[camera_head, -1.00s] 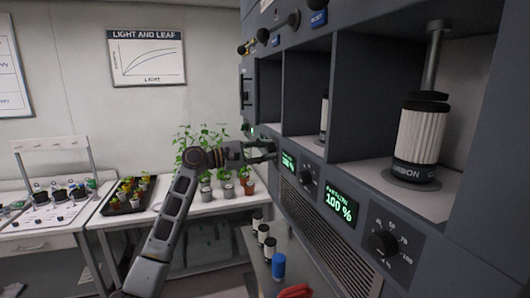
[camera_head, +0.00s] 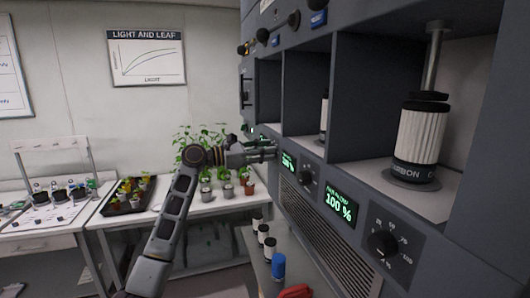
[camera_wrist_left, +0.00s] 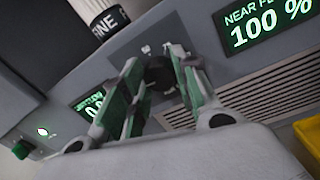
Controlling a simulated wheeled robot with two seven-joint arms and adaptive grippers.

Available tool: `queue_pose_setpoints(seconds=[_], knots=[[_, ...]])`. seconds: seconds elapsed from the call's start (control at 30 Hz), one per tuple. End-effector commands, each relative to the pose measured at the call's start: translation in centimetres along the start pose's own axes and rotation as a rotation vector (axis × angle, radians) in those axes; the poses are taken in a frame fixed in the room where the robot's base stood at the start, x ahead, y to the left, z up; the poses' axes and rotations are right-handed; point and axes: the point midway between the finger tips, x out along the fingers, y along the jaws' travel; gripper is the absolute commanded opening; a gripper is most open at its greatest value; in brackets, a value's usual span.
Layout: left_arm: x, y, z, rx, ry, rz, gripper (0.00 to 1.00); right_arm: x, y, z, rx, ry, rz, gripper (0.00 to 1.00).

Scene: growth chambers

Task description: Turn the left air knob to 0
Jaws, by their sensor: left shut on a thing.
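The left air knob (camera_wrist_left: 160,73) is a small black knob on the grey panel in the left wrist view. My left gripper (camera_wrist_left: 160,80) has its two green-padded fingers on either side of it, shut on it. The fingers hide part of the knob and its scale, so I cannot read its setting. In the head view my left gripper (camera_head: 270,150) is against the panel's far left end and hides this knob. The right gripper is not in view.
A green display (camera_wrist_left: 268,25) reading 100 % is right of the knob; another display (camera_wrist_left: 93,104) is partly hidden at left. Other black knobs, a middle one (camera_head: 306,177) and a near one (camera_head: 382,243), line the panel. A plant table (camera_head: 170,212) stands behind my arm.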

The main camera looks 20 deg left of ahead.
Motion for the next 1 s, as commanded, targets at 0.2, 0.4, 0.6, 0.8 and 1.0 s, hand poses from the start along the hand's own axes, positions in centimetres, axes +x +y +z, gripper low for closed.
queue_pose_setpoints(seconds=[0.2,0.4,0.6,0.8,1.0], knots=[[0.05,-0.06,-0.17,-0.067,0.007,-0.003,0.06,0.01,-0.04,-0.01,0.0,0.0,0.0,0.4],[0.05,-0.07,-0.19,-0.087,0.008,-0.003,0.06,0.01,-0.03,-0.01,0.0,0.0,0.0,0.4],[0.05,-0.08,-0.2,-0.088,0.008,-0.003,0.06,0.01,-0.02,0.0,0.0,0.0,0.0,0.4],[0.06,-0.08,-0.19,-0.087,0.008,-0.003,0.41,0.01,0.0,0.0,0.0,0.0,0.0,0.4],[0.03,-0.04,-0.09,-0.086,0.006,-0.002,0.53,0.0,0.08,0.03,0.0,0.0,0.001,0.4]])
